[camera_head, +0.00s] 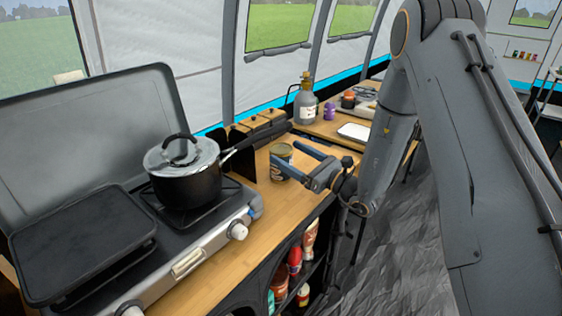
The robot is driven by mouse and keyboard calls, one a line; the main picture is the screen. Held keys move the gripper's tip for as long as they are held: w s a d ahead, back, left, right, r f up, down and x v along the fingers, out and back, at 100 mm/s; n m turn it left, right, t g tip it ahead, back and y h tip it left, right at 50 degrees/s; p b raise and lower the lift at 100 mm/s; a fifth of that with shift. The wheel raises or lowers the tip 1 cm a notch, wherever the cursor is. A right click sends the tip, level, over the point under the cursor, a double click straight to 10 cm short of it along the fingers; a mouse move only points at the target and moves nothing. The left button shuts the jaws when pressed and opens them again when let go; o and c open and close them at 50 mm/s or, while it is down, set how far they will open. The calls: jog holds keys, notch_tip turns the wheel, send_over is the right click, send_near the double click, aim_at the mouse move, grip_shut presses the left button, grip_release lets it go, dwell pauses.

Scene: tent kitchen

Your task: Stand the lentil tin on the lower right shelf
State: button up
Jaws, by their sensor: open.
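A small tin (281,152) with a golden lid stands upright on the wooden counter, to the right of the stove. Its label is too small to read. My gripper (291,158) is open at the tin, its two fingers pointing left toward it. The nearer finger crosses in front of the tin and hides part of it. I cannot tell whether either finger touches it. Below the counter are dark shelves (320,262) holding several bottles and jars. Much of the shelf space is hidden by the counter edge.
A lidded pot (186,178) stands on the stove (217,235), its long handle reaching toward the tin. A black griddle (82,246) lies at left. Behind stand a bottle (305,106), a purple item (329,112) and a white tray (354,133). Open floor (390,270) lies right of the counter.

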jog(key=shift+w+a, duration=0.35)
jog(key=shift+a, duration=0.1)
jog(key=c, duration=1.3)
jog(key=shift+r, duration=0.1)
jog(key=c, duration=0.3)
jog(key=shift+c, duration=0.2)
jog(key=shift+r, duration=0.15)
